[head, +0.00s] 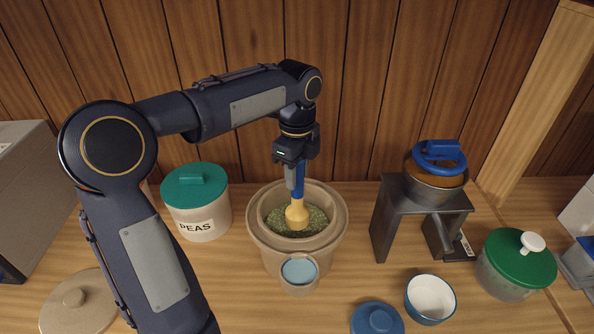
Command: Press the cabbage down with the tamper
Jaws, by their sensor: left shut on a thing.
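The tamper (297,212) has a yellow, widening head and a blue handle. My left gripper (297,165) is shut on its handle and holds it roughly upright, pointing down. The tamper's head is inside the mouth of a large beige crock (262,236). Green shredded cabbage (317,220) fills the crock below the rim. The head's lower end appears at or just above the cabbage; I cannot tell whether it touches. My right gripper does not show.
A small cup with a light blue top (299,270) stands right before the crock. A PEAS canister (197,205) is left, a dark stand (382,222) right. A beige lid (78,305), white bowl (431,299), blue lid (377,320) and green-lidded jar (515,265) lie around.

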